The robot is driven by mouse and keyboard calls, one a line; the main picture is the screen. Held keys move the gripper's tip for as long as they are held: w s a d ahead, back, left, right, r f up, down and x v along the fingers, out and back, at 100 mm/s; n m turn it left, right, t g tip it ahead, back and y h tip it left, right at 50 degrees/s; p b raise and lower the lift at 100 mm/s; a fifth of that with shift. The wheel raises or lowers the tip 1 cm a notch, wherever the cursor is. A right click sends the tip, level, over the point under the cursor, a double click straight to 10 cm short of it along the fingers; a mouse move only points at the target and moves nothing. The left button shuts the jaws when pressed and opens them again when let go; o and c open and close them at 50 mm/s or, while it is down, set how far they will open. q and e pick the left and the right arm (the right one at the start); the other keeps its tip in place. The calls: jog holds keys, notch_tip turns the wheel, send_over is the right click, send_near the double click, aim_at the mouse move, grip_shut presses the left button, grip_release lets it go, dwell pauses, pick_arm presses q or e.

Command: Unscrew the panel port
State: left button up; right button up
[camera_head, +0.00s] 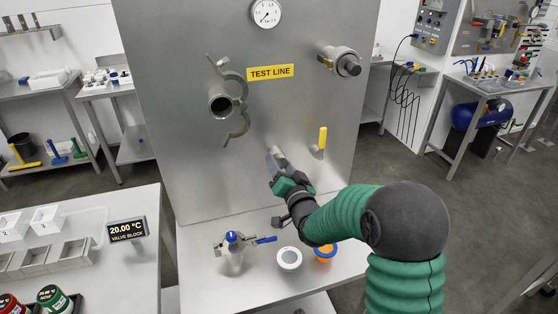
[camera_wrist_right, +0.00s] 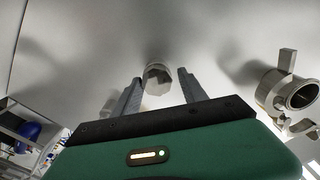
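A small pale faceted fitting (camera_wrist_right: 158,80) stands out from the steel panel (camera_head: 178,60) in the right wrist view; it looks like the panel port. My right gripper (camera_head: 274,156) is close to the panel, below the yellow label. In the wrist view its two grey fingers (camera_wrist_right: 158,88) are apart, one on each side of the fitting, with gaps visible. The fitting is hidden behind the gripper in the head view. An open pipe stub (camera_head: 221,104) with a loose, opened clamp is at the panel's left; it also shows in the wrist view (camera_wrist_right: 290,92). My left gripper is not in view.
A capped stub (camera_head: 345,64), a yellow handle (camera_head: 322,138) and a gauge (camera_head: 266,12) are on the panel. On the bench below stand a blue-handled valve (camera_head: 234,250), a white ring-shaped part (camera_head: 289,258) and an orange one (camera_head: 325,251). A display (camera_head: 127,230) stands left.

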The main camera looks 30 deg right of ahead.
jog(key=m, duration=0.5)
jog(key=shift+d+r+p, duration=0.1)
jog(key=shift+p, duration=0.25)
jog(key=m+p, duration=0.1)
jog(key=m, duration=0.2)
jog(key=shift+d+r+m, duration=0.1)
jog(key=shift+m, duration=1.2)
jog(key=shift+d+m+p, duration=0.1)
jog(key=shift+m+p, duration=0.4)
jog(key=shift+m, duration=0.3)
jog(key=m+p, duration=0.1)
jog(key=m, duration=0.2)
jog(key=m+p, duration=0.1)
jog(key=m, duration=0.2)
jog(key=shift+s+d, duration=0.1)
jog(key=m+p, duration=0.1)
jog(key=m, duration=0.1)
jog(key=shift+m, duration=0.3)
jog(key=m+p, duration=0.1)
jog(key=m, duration=0.1)
jog(key=shift+d+m+p, duration=0.1)
jog(key=shift+m+p, duration=0.2)
jog(key=shift+f+m+p, duration=0.25)
jog(key=shift+m+p, duration=0.1)
jog(key=shift+m, duration=0.85)
jog(key=shift+f, duration=0.1)
